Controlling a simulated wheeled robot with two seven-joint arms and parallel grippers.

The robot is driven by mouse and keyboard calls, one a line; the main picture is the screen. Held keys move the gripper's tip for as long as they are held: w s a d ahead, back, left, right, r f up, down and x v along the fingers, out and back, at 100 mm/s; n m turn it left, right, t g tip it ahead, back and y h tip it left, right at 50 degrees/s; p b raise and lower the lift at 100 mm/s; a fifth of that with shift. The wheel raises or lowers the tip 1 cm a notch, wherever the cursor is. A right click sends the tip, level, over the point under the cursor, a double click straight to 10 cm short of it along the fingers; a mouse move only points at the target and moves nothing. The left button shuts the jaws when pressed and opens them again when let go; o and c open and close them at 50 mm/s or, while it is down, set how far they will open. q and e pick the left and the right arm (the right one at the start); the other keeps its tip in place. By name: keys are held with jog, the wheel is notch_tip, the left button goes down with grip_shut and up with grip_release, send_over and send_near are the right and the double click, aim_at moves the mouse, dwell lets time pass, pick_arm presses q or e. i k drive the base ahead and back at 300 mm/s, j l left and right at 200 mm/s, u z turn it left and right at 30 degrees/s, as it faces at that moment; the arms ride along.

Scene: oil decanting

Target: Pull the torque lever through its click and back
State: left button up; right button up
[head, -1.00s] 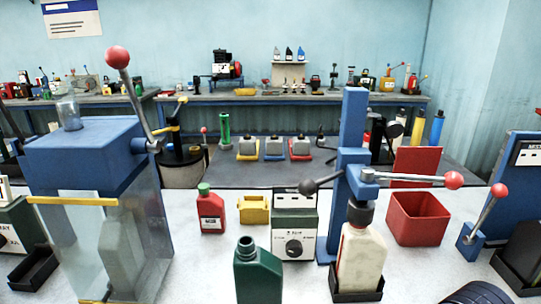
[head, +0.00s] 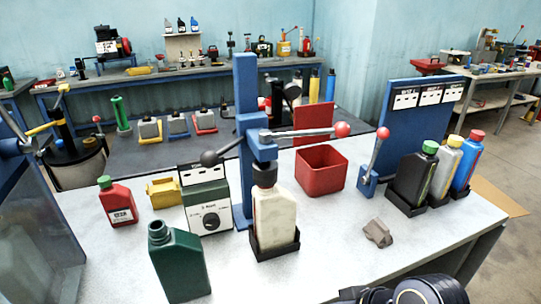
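A blue column (head: 246,140) stands on the bench. A second, shorter lever (head: 376,152) with a red ball leans up from a small blue bracket (head: 368,182) at right. I cannot tell which is the torque lever. Neither gripper is in view; only a dark part of my arm shows at the bottom edge.
A dark green open bottle (head: 180,265), red bottle (head: 117,203), yellow bin (head: 164,191) and dial box (head: 207,205) stand left. A red bin (head: 320,171) stands behind. Capped bottles (head: 412,180) stand right, near a grey crumpled piece (head: 378,233). The front right bench is mostly clear.

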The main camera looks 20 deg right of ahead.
aim_at(340, 130)
jog(key=l+z, duration=0.15)
jog(key=l, duration=0.3)
jog(key=i+l+z, duration=0.2)
jog(key=l, duration=0.2)
jog(key=l+z, duration=0.15)
jog(key=l, duration=0.3)
